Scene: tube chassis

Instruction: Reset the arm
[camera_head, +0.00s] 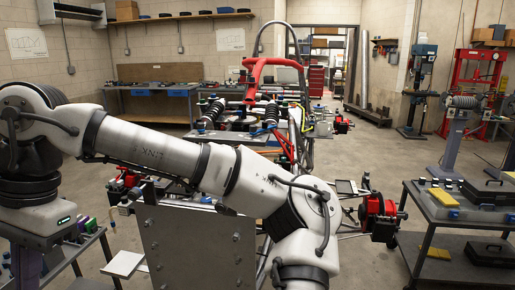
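My white arm (180,155) stretches from the shoulder at the left across the front of the picture. It bends down near the bottom middle, at the elbow joint (305,210). The link past that joint leaves the picture at the bottom edge. My gripper is out of the picture, so its state and anything in it are hidden. The tube chassis (272,66), with a red upper tube frame, stands behind my arm. My arm covers part of its lower front.
A grey metal panel (200,248) stands close under my arm. A cart (430,212) with black cases and a yellow item is at the right. Another cart with small items (82,240) is at the left. A drill press (417,90) and red press (474,85) stand behind. Floor at right centre is clear.

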